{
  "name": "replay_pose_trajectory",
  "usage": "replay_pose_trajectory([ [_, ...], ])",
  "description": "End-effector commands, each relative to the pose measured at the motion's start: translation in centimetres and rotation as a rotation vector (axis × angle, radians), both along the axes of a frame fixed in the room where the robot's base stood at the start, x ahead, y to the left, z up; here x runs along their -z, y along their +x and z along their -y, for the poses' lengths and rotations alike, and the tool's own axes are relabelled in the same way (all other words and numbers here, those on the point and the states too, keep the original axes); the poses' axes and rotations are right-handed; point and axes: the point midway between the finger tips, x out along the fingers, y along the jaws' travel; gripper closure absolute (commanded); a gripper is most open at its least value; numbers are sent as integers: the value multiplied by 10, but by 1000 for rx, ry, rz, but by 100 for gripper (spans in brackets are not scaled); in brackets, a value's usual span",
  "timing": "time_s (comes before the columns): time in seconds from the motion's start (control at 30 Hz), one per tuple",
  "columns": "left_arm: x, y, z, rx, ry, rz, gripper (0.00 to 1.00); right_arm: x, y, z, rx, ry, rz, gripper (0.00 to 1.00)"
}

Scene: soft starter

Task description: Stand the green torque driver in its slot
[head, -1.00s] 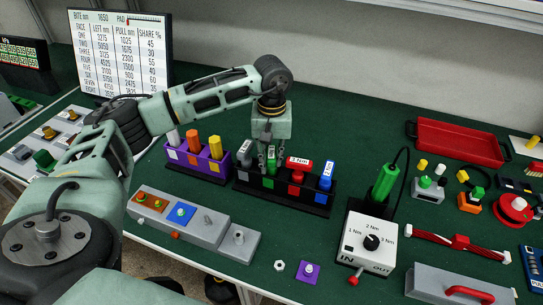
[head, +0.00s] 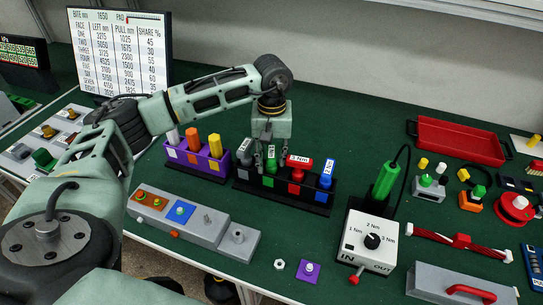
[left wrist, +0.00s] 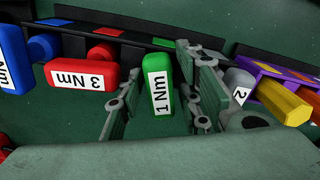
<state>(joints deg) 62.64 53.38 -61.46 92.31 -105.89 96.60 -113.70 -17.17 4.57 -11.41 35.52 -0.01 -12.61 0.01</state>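The green torque driver (head: 271,164), labelled 1 Nm, stands in the black rack (head: 318,209) beside a green square mark. In the left wrist view the green driver (left wrist: 157,85) is seen from above, between my two fingers. My left gripper (head: 266,145) is over the rack, pointing down. In the left wrist view the left gripper (left wrist: 160,95) is open, with a gap visible on both sides of the driver. The driver's lower part and its seat in the slot are hidden. My right gripper is not in view.
Close beside the green driver are a grey driver (head: 245,151) and a red 3 Nm driver (head: 298,163). A blue driver (head: 326,174) is at the rack's right end. A purple rack (head: 199,165) stands left. A white setting box (head: 370,240) stands front right.

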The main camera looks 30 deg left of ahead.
Motion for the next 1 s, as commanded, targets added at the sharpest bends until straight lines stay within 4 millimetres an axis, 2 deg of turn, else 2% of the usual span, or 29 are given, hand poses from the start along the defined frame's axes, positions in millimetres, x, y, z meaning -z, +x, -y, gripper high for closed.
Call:
replay_pose_trajectory([
  [0.33, 0, 0, 0, 0, 0, -1, 59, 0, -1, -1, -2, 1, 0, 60],
  [0.47, -9, 1, 0, 0, -1, 2, 59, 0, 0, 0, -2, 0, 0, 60],
  [0.57, -25, 1, 0, 0, 0, 4, 59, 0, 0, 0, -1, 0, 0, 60],
  [0.8, -78, 1, 1, 0, -1, 4, 59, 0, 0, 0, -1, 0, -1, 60],
  [1.0, -109, 1, 0, 0, 0, 1, 59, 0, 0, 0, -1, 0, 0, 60],
])
